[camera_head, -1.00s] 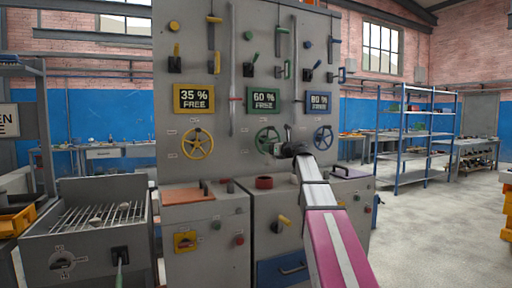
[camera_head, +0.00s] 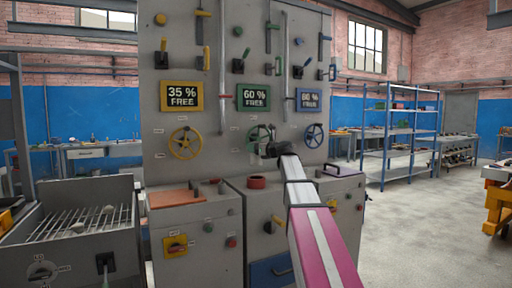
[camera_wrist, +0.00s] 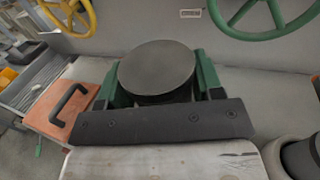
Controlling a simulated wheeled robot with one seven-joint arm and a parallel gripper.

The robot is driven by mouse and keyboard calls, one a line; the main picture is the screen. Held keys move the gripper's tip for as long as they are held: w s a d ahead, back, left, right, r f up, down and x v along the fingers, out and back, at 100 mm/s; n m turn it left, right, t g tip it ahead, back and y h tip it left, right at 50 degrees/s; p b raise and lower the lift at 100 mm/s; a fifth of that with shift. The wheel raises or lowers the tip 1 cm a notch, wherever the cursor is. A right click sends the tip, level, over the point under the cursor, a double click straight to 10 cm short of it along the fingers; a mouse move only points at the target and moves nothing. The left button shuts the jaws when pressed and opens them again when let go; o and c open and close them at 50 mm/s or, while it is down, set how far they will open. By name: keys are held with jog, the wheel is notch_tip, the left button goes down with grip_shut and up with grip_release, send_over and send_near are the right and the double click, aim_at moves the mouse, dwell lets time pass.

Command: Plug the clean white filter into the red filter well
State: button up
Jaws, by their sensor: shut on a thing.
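My gripper (camera_head: 268,150) is in front of the grey panel, by the green handwheel, above the cabinet top. In the wrist view its green fingers (camera_wrist: 207,76) are shut on a round piece (camera_wrist: 157,66) with a flat dark grey top. Its sides are mostly hidden, so I cannot tell whether it is the white filter. The red filter well (camera_head: 257,182) is a short red ring with a dark opening, on the cabinet top below my gripper and apart from it. No clearly white filter shows elsewhere.
An orange plate with a black handle (camera_head: 176,198) lies left of the well. The panel carries yellow (camera_head: 185,143), green (camera_head: 259,138) and blue (camera_head: 313,135) handwheels. A grill box (camera_head: 70,235) stands at left. A grey round fitting (camera_wrist: 288,155) is low right in the wrist view.

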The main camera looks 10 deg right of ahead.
aim_at(256, 157)
jog(key=shift+f, duration=2.4)
jog(key=shift+f, duration=2.6)
jog(key=o, duration=1.1)
jog(key=v, duration=1.1)
